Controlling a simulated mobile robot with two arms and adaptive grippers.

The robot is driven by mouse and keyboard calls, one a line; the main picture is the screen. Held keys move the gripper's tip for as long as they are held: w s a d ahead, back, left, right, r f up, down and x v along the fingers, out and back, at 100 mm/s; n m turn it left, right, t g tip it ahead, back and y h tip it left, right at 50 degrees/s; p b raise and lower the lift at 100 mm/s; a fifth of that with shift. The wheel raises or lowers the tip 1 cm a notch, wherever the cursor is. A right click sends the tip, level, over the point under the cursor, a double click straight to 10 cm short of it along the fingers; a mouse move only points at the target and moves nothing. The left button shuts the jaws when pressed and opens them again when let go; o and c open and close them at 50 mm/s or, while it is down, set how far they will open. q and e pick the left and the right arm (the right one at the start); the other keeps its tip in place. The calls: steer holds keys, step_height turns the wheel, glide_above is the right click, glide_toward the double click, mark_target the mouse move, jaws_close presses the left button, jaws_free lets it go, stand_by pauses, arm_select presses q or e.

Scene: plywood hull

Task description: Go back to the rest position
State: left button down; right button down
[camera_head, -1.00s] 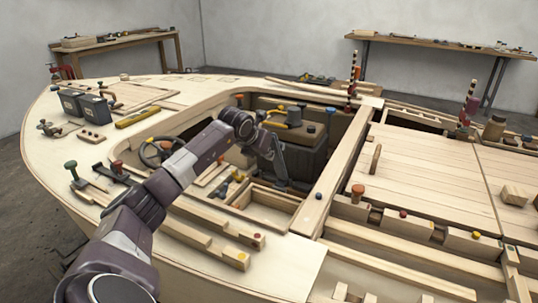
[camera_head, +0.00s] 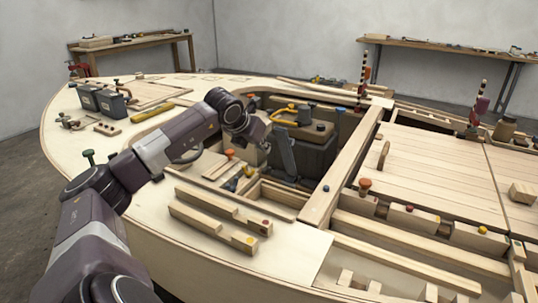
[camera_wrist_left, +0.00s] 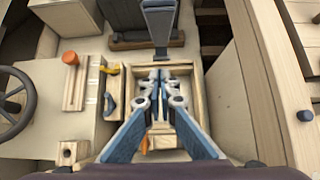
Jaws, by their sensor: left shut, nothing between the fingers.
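My left arm reaches in from the left in the head view. Its gripper (camera_head: 262,143) is above the open cockpit of the plywood hull (camera_head: 225,240), partly lost against the dark parts behind. In the left wrist view the gripper (camera_wrist_left: 160,76) has its blue-grey fingers together and empty. They are over a small wooden-walled compartment (camera_wrist_left: 196,98). A grey upright lever (camera_head: 284,152) stands just beyond them and also shows in the left wrist view (camera_wrist_left: 159,25). My right gripper is not in view.
A steering wheel (camera_wrist_left: 14,103) and an orange-capped peg (camera_wrist_left: 70,58) are left of the gripper in the wrist view. A dark box (camera_head: 315,150) stands in the cockpit. Wooden blocks (camera_head: 215,220) lie on the near deck. Benches (camera_head: 130,40) stand along the walls.

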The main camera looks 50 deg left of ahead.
arm_select(q)
steer(key=shift+s+d+r, duration=0.15)
steer(key=shift+s+r, duration=0.2)
steer(key=shift+r, duration=0.05)
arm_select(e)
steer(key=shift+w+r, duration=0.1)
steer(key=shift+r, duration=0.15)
arm_select(q)
steer(key=shift+r, duration=0.1)
